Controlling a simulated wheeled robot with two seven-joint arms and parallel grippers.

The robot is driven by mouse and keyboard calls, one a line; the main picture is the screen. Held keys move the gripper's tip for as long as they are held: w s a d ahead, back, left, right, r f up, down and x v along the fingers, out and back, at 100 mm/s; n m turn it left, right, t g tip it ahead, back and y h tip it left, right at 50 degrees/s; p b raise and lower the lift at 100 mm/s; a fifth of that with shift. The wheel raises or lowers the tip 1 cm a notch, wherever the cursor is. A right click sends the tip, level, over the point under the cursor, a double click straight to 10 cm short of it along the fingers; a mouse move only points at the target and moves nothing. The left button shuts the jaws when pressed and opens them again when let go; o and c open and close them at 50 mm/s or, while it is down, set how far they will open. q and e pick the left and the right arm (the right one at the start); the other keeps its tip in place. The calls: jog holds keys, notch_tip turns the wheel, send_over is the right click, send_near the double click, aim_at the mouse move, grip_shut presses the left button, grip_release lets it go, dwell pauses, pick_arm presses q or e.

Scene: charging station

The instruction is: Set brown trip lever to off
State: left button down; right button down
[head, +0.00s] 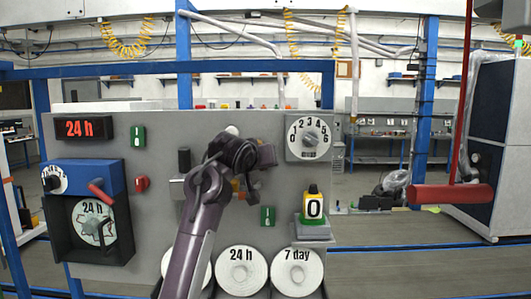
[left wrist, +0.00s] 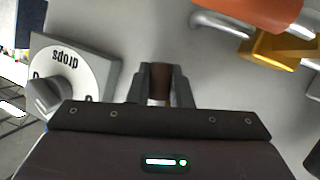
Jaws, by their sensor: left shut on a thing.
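The brown trip lever (left wrist: 159,86) shows in the left wrist view as a brown piece between the two grey fingers of my left gripper (left wrist: 160,76). The fingers are shut on it, close to the grey panel face. In the head view, my left gripper (head: 265,156) is at the middle of the panel, left of the numbered dial. There the arm and gripper hide the lever, and its setting cannot be read. My right gripper is in neither view.
The grey panel (head: 150,215) carries a numbered dial (head: 309,140), which also shows in the left wrist view (left wrist: 65,75). Orange (left wrist: 265,12) and yellow (left wrist: 275,48) handles lie near the gripper. A red bar (head: 450,194) hangs at the right. A blue switch box (head: 88,178) is at the left.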

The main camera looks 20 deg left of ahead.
pick_arm(q)
jog(key=shift+s+a+m+g+y+p, duration=0.15)
jog(key=shift+a+m+g+y+p, duration=0.35)
jog(key=shift+m+p, duration=0.45)
jog(key=c, duration=1.3)
grip_release()
jog(key=shift+s+b, duration=0.3)
jog(key=b+v, duration=0.2)
jog(key=v, duration=0.5)
jog(key=shift+s+b, duration=0.1)
jog(key=shift+b, duration=0.2)
